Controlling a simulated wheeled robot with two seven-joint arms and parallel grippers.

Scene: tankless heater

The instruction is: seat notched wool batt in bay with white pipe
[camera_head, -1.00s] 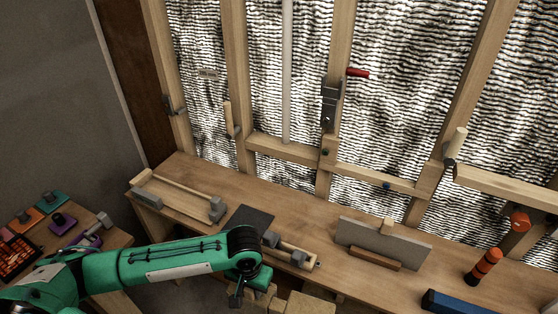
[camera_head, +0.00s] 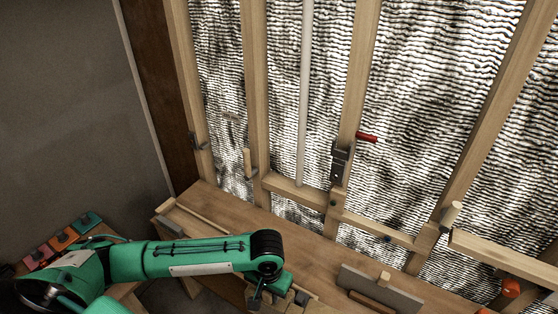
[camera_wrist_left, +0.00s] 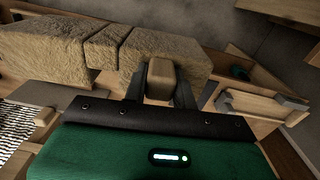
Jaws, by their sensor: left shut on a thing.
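The tan wool batt (camera_wrist_left: 55,48) lies across the upper wrist view, with a groove across it. In the head view only a small part of the batt (camera_head: 291,296) shows at the bottom edge. My left gripper (camera_wrist_left: 165,80) is shut on a wooden grip block (camera_wrist_left: 161,74) at the batt's side. The gripper (camera_head: 263,296) also shows low in the head view, in front of the bench. The white pipe (camera_head: 305,90) runs upright in the bay between two wooden studs, above a short cross rail (camera_head: 296,190). My right gripper is out of view.
A wooden bench (camera_head: 250,215) runs below the stud wall. A grey float with a wooden handle (camera_head: 379,288) lies on it at right. Small wooden pegs stick out by the studs.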

